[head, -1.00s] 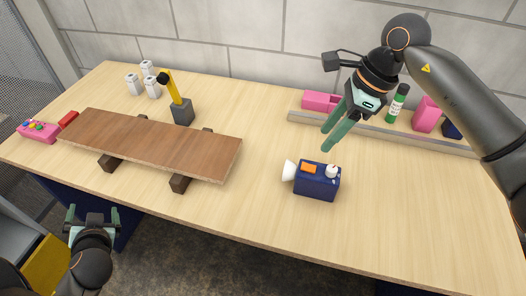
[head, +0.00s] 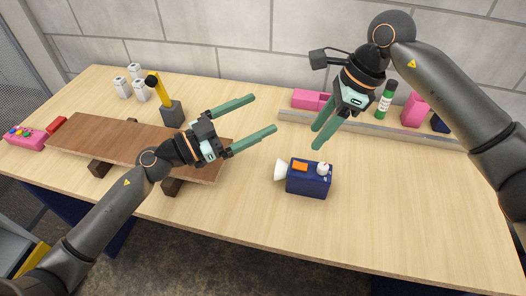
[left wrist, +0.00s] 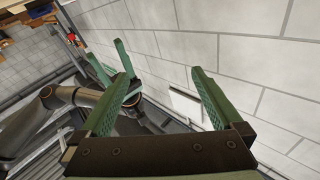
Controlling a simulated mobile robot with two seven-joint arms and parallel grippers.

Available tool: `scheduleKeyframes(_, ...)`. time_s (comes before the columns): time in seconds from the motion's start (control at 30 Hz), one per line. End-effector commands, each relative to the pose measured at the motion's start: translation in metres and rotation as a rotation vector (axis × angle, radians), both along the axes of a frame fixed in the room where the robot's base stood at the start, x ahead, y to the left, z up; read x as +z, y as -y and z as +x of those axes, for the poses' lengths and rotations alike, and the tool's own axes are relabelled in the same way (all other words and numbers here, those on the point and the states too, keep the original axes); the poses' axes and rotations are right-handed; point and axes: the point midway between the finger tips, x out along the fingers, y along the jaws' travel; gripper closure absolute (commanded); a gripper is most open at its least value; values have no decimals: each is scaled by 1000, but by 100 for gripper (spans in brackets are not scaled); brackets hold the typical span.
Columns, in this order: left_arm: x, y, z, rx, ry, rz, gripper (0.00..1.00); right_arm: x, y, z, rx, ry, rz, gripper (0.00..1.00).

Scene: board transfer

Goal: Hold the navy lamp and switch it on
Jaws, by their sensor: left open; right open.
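The navy lamp (head: 308,182) lies on the table right of centre in the head view. It is a dark blue box with a white cone on its left end, and an orange patch and a white knob on top. My left gripper (head: 264,118) is open and empty, up and to the left of the lamp, with its fingers pointing right. Its open fingers also show in the left wrist view (left wrist: 160,75), where the lamp is not seen. My right gripper (head: 320,134) is open and empty, above and behind the lamp, fingers pointing down.
A brown board (head: 95,142) rests on dark blocks at the left, partly behind my left arm. A yellow and grey object (head: 171,112) and white containers (head: 122,88) stand behind it. A ledge (head: 400,133) with pink items and a green bottle (head: 385,98) runs along the back. The table's front right is clear.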

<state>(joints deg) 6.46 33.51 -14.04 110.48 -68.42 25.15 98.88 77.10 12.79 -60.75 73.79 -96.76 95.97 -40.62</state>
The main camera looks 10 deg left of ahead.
Motion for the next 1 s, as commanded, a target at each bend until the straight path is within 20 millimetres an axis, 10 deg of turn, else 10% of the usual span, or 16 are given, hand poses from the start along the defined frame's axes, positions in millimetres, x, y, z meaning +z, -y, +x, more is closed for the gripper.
scheduleKeyframes(0.33, -49, 39, -25, -415, -297, 304, 0, 0, 0, 0, 0, 0, 0, 50)
scheduleKeyframes(0.67, -70, 41, -31, -478, -411, 399, 0, 0, 0, 0, 0, 0, 0, 50)
scheduleKeyframes(1.0, -92, 96, -19, -478, -409, 395, 0, 0, 0, 0, 0, 0, 0, 50)
